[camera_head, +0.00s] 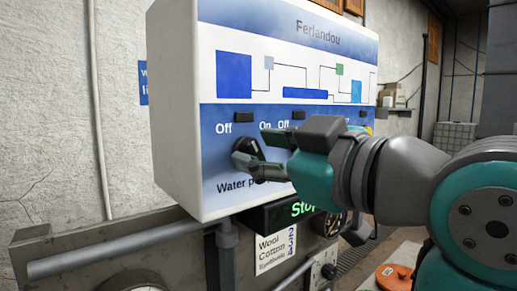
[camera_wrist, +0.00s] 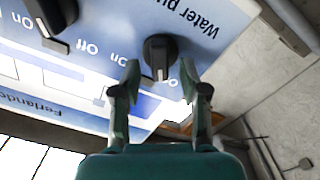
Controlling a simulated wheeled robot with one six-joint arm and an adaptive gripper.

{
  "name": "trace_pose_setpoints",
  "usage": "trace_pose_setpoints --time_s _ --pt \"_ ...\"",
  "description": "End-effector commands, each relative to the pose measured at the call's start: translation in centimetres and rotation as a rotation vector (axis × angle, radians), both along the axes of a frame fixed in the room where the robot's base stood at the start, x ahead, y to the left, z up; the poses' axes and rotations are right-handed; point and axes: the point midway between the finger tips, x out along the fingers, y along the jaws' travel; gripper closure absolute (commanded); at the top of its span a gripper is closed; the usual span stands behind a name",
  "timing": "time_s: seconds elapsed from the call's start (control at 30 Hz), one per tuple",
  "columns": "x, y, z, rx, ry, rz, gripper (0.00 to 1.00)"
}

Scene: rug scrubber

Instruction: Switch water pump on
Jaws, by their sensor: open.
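The water pump switch is a black rotary knob (camera_wrist: 157,50) on the blue and white Ferlandou control box (camera_head: 180,110). It sits above the "Water pump" label, below "Off" on the left and "On" on the right. My gripper (camera_wrist: 160,78) is open, its two green fingers on either side of the knob in the wrist view. In the head view my gripper (camera_head: 262,155) reaches in from the right and partly hides the knob and label. I cannot tell whether the fingers touch the knob or exactly where it points.
A second knob (camera_wrist: 55,14) is close beside it in the wrist view. A black display (camera_head: 290,209) reading "Stop" is below the box. A grey machine frame with pipes (camera_head: 120,250) runs underneath. An orange round object (camera_head: 395,277) is at lower right.

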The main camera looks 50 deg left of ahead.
Motion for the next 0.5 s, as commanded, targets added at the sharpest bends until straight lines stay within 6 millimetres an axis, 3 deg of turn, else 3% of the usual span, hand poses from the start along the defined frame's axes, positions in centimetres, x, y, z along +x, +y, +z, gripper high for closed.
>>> trace_pose_setpoints --time_s 0.43,0.5 --pt "0.09 1.13 -0.01 0.0 -0.001 -0.001 0.56" --pt "0.09 1.13 -0.01 0.0 -0.001 -0.001 0.71"
